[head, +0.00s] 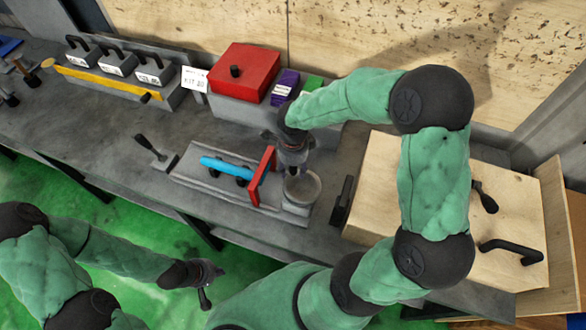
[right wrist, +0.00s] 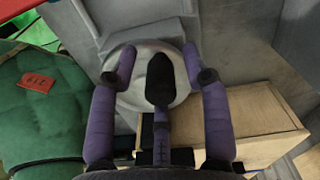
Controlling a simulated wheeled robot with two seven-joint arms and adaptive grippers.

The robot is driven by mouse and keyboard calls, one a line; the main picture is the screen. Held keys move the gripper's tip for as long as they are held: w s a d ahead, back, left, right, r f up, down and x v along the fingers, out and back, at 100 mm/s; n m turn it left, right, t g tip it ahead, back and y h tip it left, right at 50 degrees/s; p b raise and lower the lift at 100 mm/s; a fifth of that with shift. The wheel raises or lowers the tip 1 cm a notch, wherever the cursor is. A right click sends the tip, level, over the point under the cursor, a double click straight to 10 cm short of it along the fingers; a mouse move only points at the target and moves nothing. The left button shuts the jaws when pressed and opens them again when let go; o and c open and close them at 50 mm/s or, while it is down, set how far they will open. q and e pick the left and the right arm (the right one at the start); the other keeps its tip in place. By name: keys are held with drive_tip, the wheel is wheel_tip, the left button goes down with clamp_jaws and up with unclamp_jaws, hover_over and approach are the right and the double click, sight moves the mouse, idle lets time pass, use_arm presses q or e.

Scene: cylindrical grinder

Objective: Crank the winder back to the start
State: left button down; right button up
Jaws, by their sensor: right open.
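The winder is a round grey metal disc (head: 302,188) at the right end of the grinder (head: 215,190) on the bench. In the right wrist view the disc (right wrist: 150,88) fills the upper middle, with a dark rounded knob shape (right wrist: 160,78) in front of it. My right gripper (head: 293,158) is over the disc from above, its purple fingers (right wrist: 162,70) spread open on both sides of the dark shape. I cannot tell whether they touch it. My left gripper (head: 206,284) hangs low in front of the bench, empty and away from the grinder; its jaws are unclear.
A red upright plate (head: 262,176) and a blue cylinder (head: 228,167) sit on the grinder, left of the disc. A red box (head: 243,71) stands behind. A wooden box (head: 440,225) with black handles is close on the right.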

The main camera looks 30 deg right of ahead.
drive_tip(key=shift+f, duration=0.3)
clamp_jaws()
